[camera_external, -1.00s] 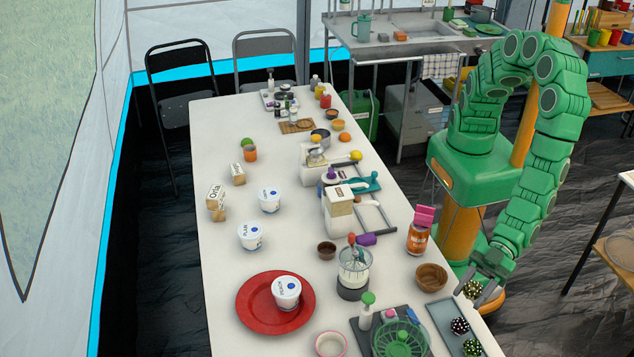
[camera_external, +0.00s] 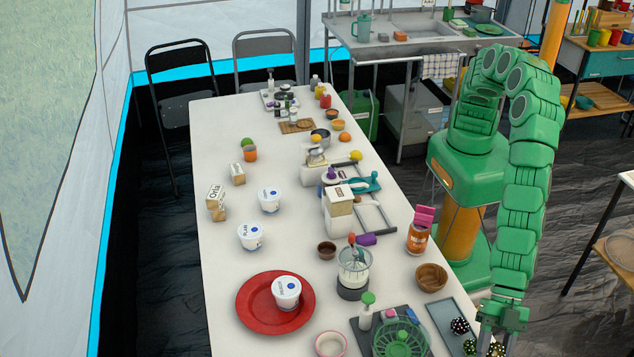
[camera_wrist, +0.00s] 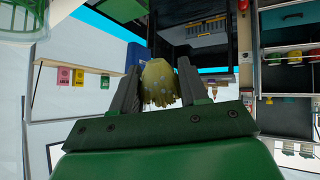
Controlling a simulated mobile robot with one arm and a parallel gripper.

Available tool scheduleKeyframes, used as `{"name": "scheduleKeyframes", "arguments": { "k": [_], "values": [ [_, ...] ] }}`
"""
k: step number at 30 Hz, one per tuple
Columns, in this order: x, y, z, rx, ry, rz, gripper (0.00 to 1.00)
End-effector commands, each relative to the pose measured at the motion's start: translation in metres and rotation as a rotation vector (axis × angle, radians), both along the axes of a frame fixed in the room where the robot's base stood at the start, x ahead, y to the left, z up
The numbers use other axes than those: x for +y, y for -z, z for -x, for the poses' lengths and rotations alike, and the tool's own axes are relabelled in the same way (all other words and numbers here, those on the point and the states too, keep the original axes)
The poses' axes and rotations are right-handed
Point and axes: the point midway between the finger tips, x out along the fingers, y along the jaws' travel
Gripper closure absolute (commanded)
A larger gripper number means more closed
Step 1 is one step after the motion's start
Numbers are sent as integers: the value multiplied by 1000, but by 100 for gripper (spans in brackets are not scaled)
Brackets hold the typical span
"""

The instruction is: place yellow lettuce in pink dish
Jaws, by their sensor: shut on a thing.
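The yellow lettuce (camera_wrist: 160,84), a ragged yellow-green lump, sits between the two dark fingers of my gripper (camera_wrist: 160,90) in the wrist view. My gripper (camera_external: 493,338) is shut on it, fingers down, at the right end of the grey tray in the external view. The lettuce (camera_external: 496,350) shows there as a small yellowish patch below the fingers, partly cut by the frame edge. The pink dish (camera_external: 331,344), a small round dish with a pink rim, stands at the near edge of the picture, left of my gripper and apart from it.
A grey tray (camera_external: 440,312) holds dark speckled and green items. Between it and the pink dish stand a dark board with a green basket (camera_external: 400,340) and a green-topped bottle (camera_external: 367,310). A wooden bowl (camera_external: 431,277), a blender (camera_external: 354,270) and a red plate (camera_external: 248,305) stand nearby.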

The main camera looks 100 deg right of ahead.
Motion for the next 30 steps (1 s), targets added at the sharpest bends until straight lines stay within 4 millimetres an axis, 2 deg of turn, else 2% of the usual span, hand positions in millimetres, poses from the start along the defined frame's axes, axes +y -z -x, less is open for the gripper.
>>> {"name": "scheduleKeyframes", "arguments": {
  "k": [22, 30],
  "values": [
    [18, -1, -24, 13, -242, 209, 86],
    [18, -3, -43, 0, -365, 320, 86]
  ]
}}
